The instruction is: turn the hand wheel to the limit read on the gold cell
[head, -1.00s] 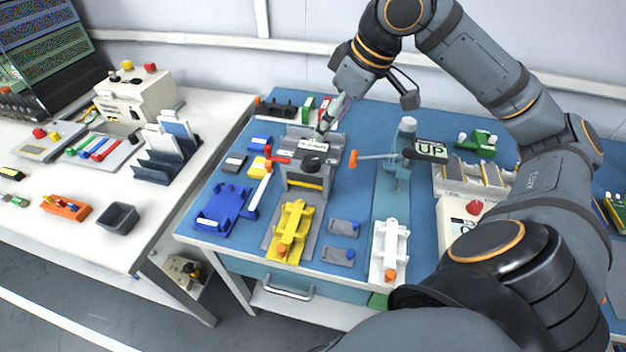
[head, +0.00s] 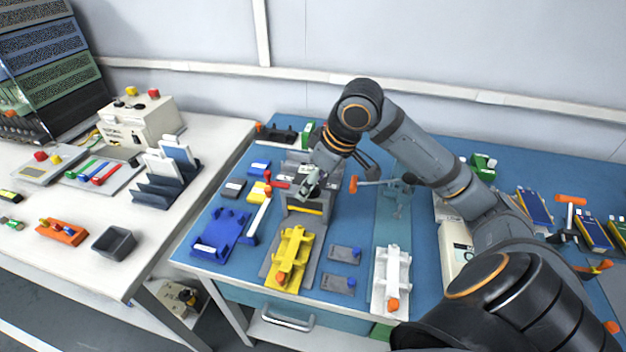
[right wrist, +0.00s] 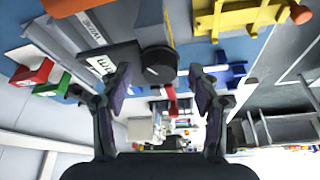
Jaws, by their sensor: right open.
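The hand wheel is a dark round knob (right wrist: 158,65) on top of the grey press (head: 306,208), with a red lever (right wrist: 171,103) beside it. In the head view my right gripper (head: 310,182) is over the press top and largely hides the wheel. In the right wrist view my right gripper (right wrist: 159,80) is open, with one finger on each side of the wheel; I cannot tell whether they touch it. Pouch cells (head: 535,206) with dark blue faces and yellowish edges lie at the right; I cannot tell which is the gold cell. My left gripper is not in view.
A yellow fixture (head: 292,256) stands in front of the press and a white one (head: 391,278) to the right. A blue holder (head: 222,229) lies to the left. An orange-handled lever (head: 366,184) is close to the press's right side.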

